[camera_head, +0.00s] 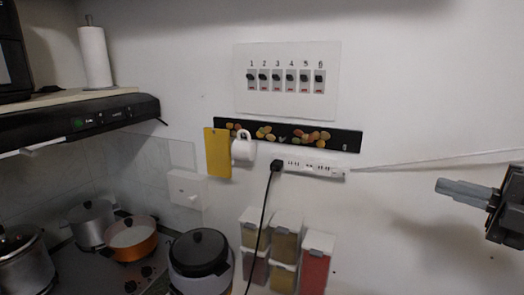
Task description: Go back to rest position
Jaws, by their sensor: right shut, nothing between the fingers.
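My right gripper (466,192) reaches in from the right edge. Its grey fingers are together, point left, and hold nothing. It is in front of the white wall, to the right of the power strip and apart from it. My left gripper does not show. Several spice dispensers (315,262) with white lids stand at the bottom centre, with red, yellowish and brown contents. Their lower parts are cut off by the picture's edge.
A numbered switch panel (287,80) is on the wall above a dark rack (340,139) with a hanging white mug (243,150) and yellow board (217,153). A power strip (315,168) has a black cord. Pots, including an orange one (131,238), stand lower left. The wall around my right gripper is clear.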

